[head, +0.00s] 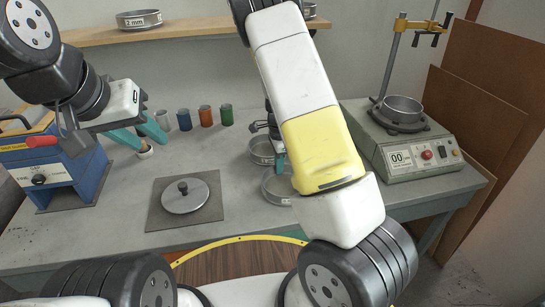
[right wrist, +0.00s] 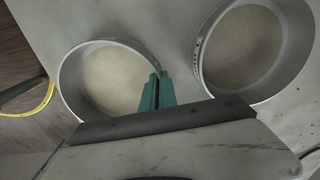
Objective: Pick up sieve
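Two round metal sieves with pale mesh stand side by side on the bench. The nearer sieve (head: 276,187) is partly hidden by my right arm in the head view and is the left one in the right wrist view (right wrist: 112,82). The farther sieve (head: 261,150) is the right one there (right wrist: 243,48). My right gripper (head: 279,163) points down between them, mostly hidden by my arm. In the right wrist view its teal fingers (right wrist: 157,88) are close together on the nearer sieve's rim. My left gripper (head: 140,133) is open and empty above the bench's left side.
A lidded metal pan (head: 185,197) lies on a dark plate. A blue machine (head: 62,172) is left, a shaker (head: 415,150) right. A shelf (head: 200,30) runs above.

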